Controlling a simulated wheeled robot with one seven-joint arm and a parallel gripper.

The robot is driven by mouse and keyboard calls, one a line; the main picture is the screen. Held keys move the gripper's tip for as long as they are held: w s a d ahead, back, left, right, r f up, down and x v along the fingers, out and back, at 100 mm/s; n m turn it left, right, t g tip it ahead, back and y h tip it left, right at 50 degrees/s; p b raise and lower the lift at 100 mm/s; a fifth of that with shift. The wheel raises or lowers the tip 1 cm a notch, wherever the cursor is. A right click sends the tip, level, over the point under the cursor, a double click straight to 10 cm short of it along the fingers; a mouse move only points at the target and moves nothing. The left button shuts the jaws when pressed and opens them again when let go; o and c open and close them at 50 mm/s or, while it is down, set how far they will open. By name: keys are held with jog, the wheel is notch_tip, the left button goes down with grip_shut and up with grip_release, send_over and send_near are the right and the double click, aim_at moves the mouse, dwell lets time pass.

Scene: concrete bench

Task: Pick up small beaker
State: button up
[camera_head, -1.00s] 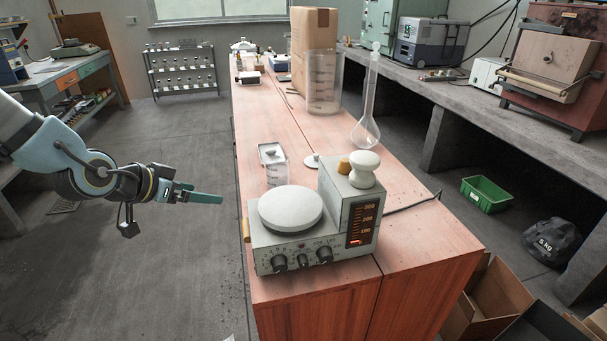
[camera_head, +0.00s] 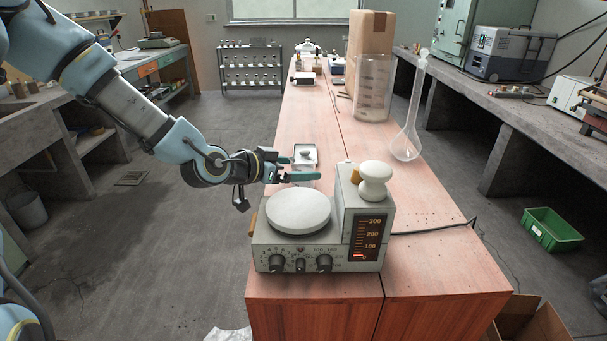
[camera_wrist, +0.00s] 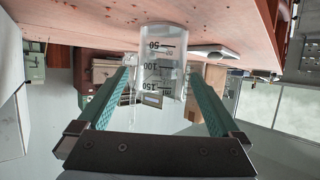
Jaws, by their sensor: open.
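The small beaker (camera_wrist: 163,60) is clear, with dark 50, 100 and 150 marks, and appears upside down in the wrist view. Its base is against the bench top. My gripper (camera_wrist: 159,76) is open, with one green finger on each side of the beaker in that view. I cannot tell how deep the beaker sits between the fingers, and no firm contact shows. In the head view, my gripper (camera_head: 305,168) reaches in from the left over the bench, just behind the hotplate, and its fingers largely hide the beaker.
The hotplate (camera_head: 319,251) stands in front of my gripper, with a white stopper-like piece (camera_head: 375,184) on its housing. A large beaker (camera_head: 373,98), a tall flask (camera_head: 406,143) and a cardboard box (camera_head: 370,45) stand farther back. The left aisle floor is free.

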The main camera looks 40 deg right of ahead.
jog(key=x, duration=0.1)
jog(key=p+x, duration=0.1)
jog(key=x, duration=0.1)
jog(key=shift+d+r+p, duration=0.2)
jog(key=shift+d+p, duration=0.15)
jog(key=shift+d, duration=0.05)
jog(key=shift+d+f, duration=0.4)
jog(key=shift+d, duration=0.15)
jog(key=shift+c, duration=0.2)
jog(key=c, duration=1.4)
jog(key=shift+c, duration=0.2)
jog(key=shift+r, duration=0.15)
